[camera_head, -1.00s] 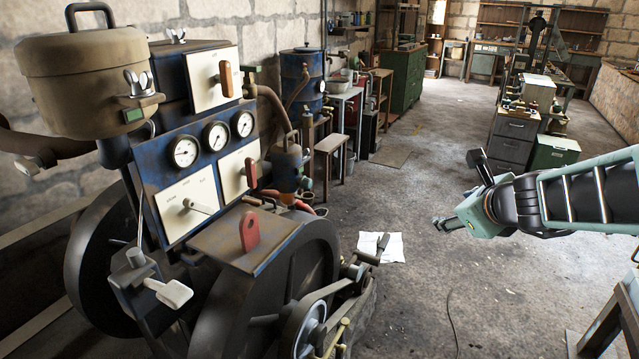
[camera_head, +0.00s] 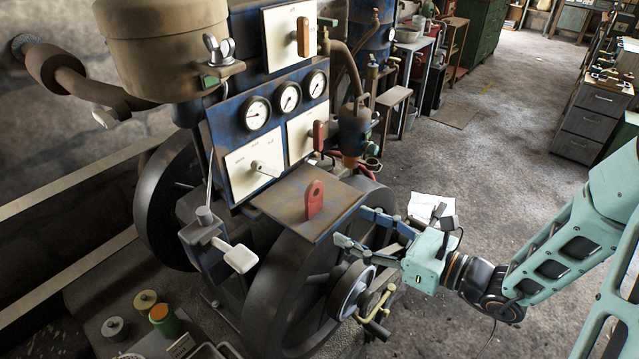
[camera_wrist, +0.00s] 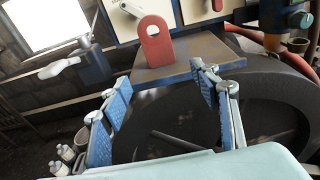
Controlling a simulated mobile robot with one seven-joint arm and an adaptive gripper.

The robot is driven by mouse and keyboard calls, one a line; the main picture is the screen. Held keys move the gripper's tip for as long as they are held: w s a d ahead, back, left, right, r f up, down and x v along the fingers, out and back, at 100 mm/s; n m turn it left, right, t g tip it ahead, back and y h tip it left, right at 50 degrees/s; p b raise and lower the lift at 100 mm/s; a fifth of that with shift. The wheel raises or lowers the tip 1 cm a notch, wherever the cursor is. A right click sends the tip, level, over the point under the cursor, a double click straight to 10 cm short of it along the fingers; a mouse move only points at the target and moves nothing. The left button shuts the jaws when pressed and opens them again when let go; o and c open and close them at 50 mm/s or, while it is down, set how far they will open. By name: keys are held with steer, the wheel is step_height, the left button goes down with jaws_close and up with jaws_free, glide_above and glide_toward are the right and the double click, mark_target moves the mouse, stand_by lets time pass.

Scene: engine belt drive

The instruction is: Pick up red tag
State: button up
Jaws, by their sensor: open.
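The red tag (camera_head: 314,198) stands upright on the flat brown metal plate (camera_head: 275,205) at the front of the engine panel. It has a rounded top with a hole. In the wrist view the red tag (camera_wrist: 154,41) is beyond the fingertips, between the two fingers' lines. My gripper (camera_head: 350,227) is open and empty, to the right of the tag and slightly lower in the head view. It also shows open in the wrist view (camera_wrist: 152,82). It appears apart from the tag.
The blue panel with gauges (camera_head: 257,112) and levers rises behind the plate. A large dark flywheel (camera_head: 290,262) and a smaller pulley (camera_head: 352,290) lie under and beside my gripper. A tan tank (camera_head: 150,50) is at upper left. Open floor (camera_head: 500,150) lies to the right.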

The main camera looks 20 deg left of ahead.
mark_target(316, 197)
steer(key=shift+t+y, duration=0.4)
steer(key=shift+y, duration=0.3)
steer(key=a, duration=0.2)
steer(key=w+a+r, duration=0.1)
steer(key=a+r, duration=0.1)
steer(key=a, duration=0.1)
steer(key=shift+w+a+r, duration=0.25)
steer(key=shift+a, duration=0.1)
steer(key=x, duration=0.5)
steer(key=shift+a+f, duration=0.15)
steer(key=shift+a, duration=0.15)
steer(key=shift+c, duration=0.3)
steer(key=c, duration=1)
